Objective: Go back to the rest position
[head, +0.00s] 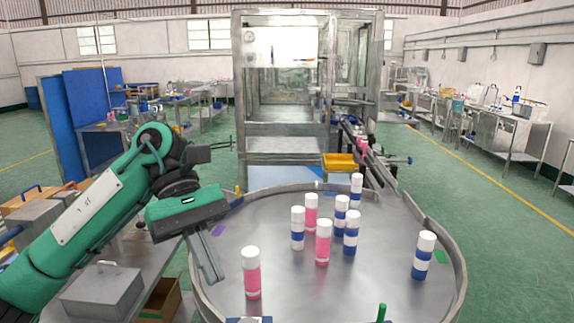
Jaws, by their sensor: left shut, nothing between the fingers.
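My left gripper (212,264) is shut and empty. It points down over the left rim of the round metal table (285,290), to the left of a pink can with a white top (252,275), and looks apart from it. My left arm comes in from the lower left. My right gripper is not in view. More cans stand upright on the table: pink ones (323,245) and blue-and-white ones (351,235) in a loose group near the middle, and one blue-and-white can (424,257) alone at the right.
A raised rim (455,262) borders the table. A conveyor (372,168) leads back beside a metal-framed machine (285,145), with a yellow bin (340,163) at its front. A grey lidded box (102,290) and a cardboard box (160,300) lie at lower left.

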